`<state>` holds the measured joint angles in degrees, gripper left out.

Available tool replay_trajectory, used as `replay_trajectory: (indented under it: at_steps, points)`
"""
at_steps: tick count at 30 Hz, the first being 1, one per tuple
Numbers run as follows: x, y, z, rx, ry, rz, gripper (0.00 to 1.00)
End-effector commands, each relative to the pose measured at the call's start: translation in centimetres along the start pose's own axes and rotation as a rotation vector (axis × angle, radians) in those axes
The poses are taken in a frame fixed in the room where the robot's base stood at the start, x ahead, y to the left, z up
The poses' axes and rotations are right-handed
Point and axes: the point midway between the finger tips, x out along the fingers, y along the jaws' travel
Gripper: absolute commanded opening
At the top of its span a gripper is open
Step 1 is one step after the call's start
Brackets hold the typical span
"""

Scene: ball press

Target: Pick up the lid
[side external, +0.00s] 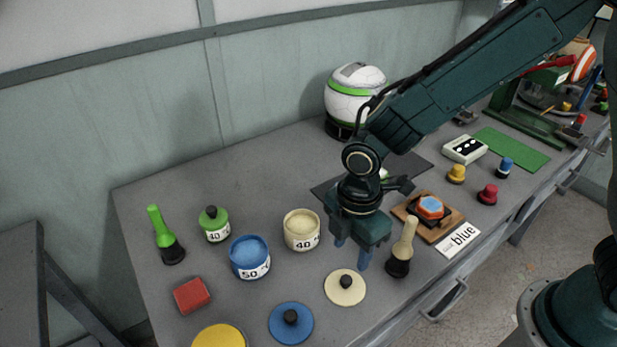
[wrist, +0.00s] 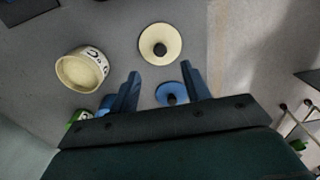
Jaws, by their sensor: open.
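A cream lid (side external: 334,293) with a black knob lies flat on the grey table. It also shows in the wrist view (wrist: 150,37), ahead of the fingers. A blue lid (side external: 280,327) with a black knob lies to its left; in the wrist view it (wrist: 164,88) shows between the fingers. My gripper (side external: 352,252) is open and empty, pointing down above the table just behind the cream lid. Both fingertips also show in the wrist view (wrist: 158,75). An open cream pot (side external: 302,243) marked 40 and an open blue pot (side external: 249,270) marked 50 stand to the left.
A brush (side external: 402,252) stands right of my gripper, near a wooden board (side external: 440,228) and a "blue" card (side external: 458,240). A green lidded pot (side external: 215,231), a green brush (side external: 165,238), a red block (side external: 192,295) and a yellow round thing (side external: 219,337) lie left. A white-green helmet-like object (side external: 354,97) stands behind.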

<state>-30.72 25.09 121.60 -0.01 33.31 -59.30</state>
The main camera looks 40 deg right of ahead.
Motion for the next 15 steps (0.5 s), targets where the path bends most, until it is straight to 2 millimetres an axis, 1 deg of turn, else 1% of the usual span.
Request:
replay_trajectory:
  at_steps: [1,6,10,15]
  points:
    - [0.8,-0.1,0.1,0.0,-0.003,-0.005,0.47]
    - [2.8,-0.1,0.0,0.0,-0.002,-0.003,0.47]
    - [3.6,0.0,0.0,0.0,-0.001,-0.001,0.47]
    - [3.8,0.0,0.0,0.0,0.0,0.0,0.47]
